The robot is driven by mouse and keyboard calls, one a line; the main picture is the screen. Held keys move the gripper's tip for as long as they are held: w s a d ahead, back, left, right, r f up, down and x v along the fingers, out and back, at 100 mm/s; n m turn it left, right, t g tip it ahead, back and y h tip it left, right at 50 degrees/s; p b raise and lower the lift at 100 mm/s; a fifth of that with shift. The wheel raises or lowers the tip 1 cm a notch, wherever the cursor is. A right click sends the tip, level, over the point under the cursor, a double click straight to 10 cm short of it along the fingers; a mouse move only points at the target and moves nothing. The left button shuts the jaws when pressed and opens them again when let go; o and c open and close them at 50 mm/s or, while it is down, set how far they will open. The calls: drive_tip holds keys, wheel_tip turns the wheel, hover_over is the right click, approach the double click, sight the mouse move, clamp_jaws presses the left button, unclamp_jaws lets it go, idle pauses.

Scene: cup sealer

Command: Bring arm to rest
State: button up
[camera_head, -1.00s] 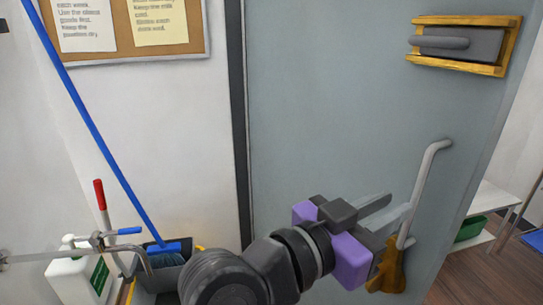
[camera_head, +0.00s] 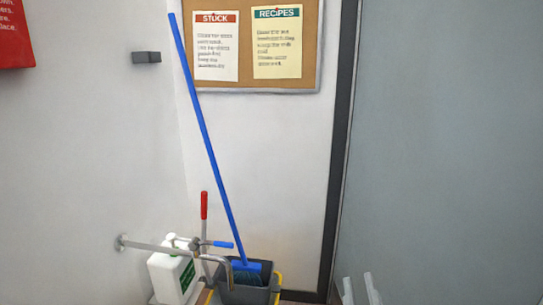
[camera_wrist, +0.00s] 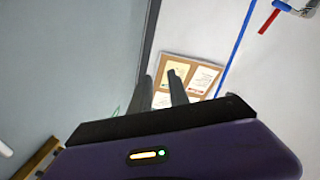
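My gripper (camera_head: 359,289) shows only as two pale fingertips at the bottom edge of the head view, in front of the grey door. The rest of my arm is out of that view. In the wrist view my gripper (camera_wrist: 162,88) has two dark fingers standing apart with nothing between them, so it is open and empty. Its purple body fills the bottom of that view. The fingers point toward the wall by the door frame.
The grey door (camera_head: 450,130) fills the right side. A cork board (camera_head: 245,80) with notes hangs on the wall. A blue-handled broom (camera_head: 205,135), a grey bucket (camera_head: 250,292), a white jug (camera_head: 165,275) and a wall pipe with a tap (camera_head: 150,246) stand at lower left.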

drive_tip(key=s+d+f+m+g+p, duration=0.1)
drive_tip(key=s+f, duration=0.2)
drive_tip(key=s, duration=0.8)
drive_tip(key=s+d+f+m+g+y+p, duration=0.1)
drive_tip(key=s+f, duration=0.3)
drive_tip(key=s, duration=0.7)
drive_tip(key=s+d+f+m+g+y+p, duration=0.1)
drive_tip(key=s+d+f+m+g+p, duration=0.1)
drive_tip(key=s, duration=0.9)
wheel_tip(320, 180, down, 2)
drive_tip(key=shift+d+f+g+p, duration=0.1)
drive_tip(key=shift+d+g+p, duration=0.35)
drive_tip(key=shift+d, duration=0.3)
